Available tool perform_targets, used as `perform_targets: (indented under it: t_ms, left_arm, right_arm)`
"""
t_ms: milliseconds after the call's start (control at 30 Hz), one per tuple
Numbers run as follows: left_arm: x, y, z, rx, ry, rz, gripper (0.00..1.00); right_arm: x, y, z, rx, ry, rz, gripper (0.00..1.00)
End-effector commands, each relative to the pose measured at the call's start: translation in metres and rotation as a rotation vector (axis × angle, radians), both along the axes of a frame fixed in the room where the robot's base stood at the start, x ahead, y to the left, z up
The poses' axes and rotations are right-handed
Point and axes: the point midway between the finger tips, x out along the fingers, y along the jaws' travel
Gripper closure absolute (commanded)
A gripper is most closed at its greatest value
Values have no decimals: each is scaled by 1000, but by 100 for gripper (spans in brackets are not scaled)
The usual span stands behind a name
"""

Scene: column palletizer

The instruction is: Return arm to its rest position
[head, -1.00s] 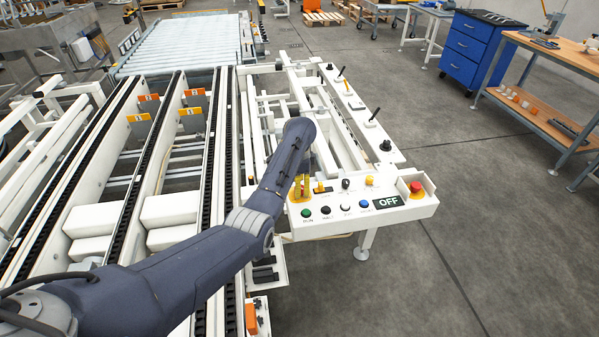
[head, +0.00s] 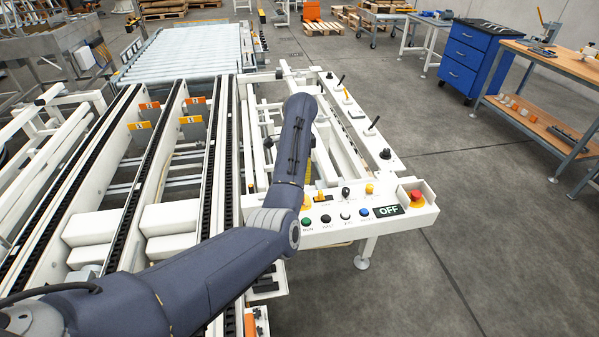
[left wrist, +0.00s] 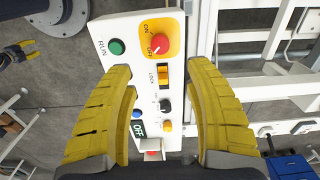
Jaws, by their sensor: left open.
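The control panel (head: 330,238) is a white box with an OFF display (head: 388,211), a green button (head: 306,222), a blue button (head: 365,213) and a red knob (head: 416,195). My left arm reaches over the conveyor toward it, hiding most of my left gripper in the head view. In the left wrist view my left gripper (left wrist: 166,125) has its two yellow fingers apart, with nothing between them but the panel beyond. The red knob (left wrist: 161,43) sits on a yellow ON/OFF plate. A small yellow-tipped gripper, apparently my right gripper (left wrist: 20,49), shows at the upper left.
Chain conveyor rails (head: 205,190) fill the left, with a roller bed (head: 190,52) behind. A white frame with levers (head: 372,125) extends behind the panel. A blue drawer cabinet (head: 468,60) and wooden workbench (head: 550,60) stand at the far right. The grey floor between is clear.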

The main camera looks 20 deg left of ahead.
Motion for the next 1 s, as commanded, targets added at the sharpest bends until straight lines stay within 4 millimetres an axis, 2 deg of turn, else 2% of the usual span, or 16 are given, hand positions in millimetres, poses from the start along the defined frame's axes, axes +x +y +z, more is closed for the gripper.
perform_targets:
  t_ms: [333,467,1000]
  left_arm:
    - [0,0,-1,0,0,0,46]
    - [0,1,-7,1,2,0,46]
    - [-1,1,-85,2,3,0,46]
  right_arm:
    - [0,1,0,0,0,0,56]
    - [0,1,0,1,0,0,56]
    - [0,1,0,1,-1,-1,56]
